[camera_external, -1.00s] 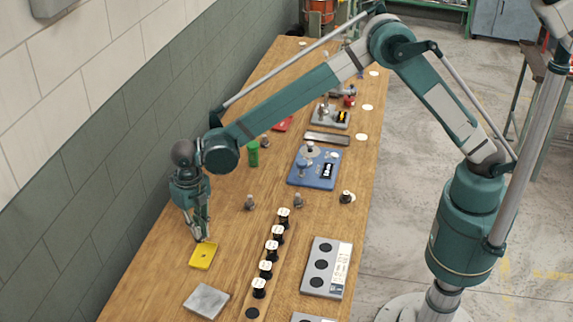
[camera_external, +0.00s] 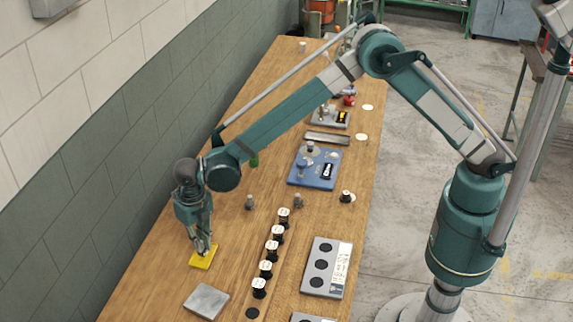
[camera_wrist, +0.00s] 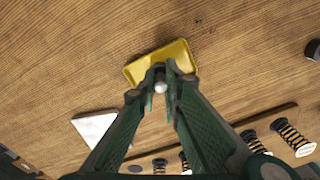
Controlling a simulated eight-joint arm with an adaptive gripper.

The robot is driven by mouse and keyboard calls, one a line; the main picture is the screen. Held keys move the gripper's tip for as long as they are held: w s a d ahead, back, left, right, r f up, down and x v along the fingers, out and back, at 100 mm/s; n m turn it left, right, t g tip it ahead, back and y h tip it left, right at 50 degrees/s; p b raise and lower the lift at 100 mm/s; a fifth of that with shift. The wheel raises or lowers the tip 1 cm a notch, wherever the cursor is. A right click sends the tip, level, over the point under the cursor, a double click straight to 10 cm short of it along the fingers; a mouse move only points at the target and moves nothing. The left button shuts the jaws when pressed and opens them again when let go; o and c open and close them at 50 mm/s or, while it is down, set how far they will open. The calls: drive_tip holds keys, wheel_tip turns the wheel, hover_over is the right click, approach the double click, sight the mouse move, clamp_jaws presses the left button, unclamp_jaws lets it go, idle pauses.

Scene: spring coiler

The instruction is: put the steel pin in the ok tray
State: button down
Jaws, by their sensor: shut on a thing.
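The steel pin (camera_wrist: 160,86) shows in the wrist view as a small round pale metal end between my fingertips. My gripper (camera_external: 205,250) points down and is shut on it; its tips also show in the wrist view (camera_wrist: 161,74). They are over the shallow yellow tray (camera_external: 201,263), which also shows in the wrist view (camera_wrist: 180,50). I cannot tell whether the pin touches the tray floor. I see no readable label marking any tray as the ok tray.
A grey square plate (camera_external: 206,301) lies nearer on the bench. A row of black spools with white tops (camera_external: 266,268) stands to the right. A grey panel with dark discs (camera_external: 325,267) and a blue device (camera_external: 313,167) lie farther right. The wall runs along the left.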

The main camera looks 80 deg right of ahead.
drive_tip(key=shift+f, duration=0.65)
drive_tip(key=shift+f, duration=0.15)
drive_tip(key=c, duration=2.5)
unclamp_jaws()
wheel_tip(320, 180, up, 12)
drive_tip(key=shift+r, duration=0.2)
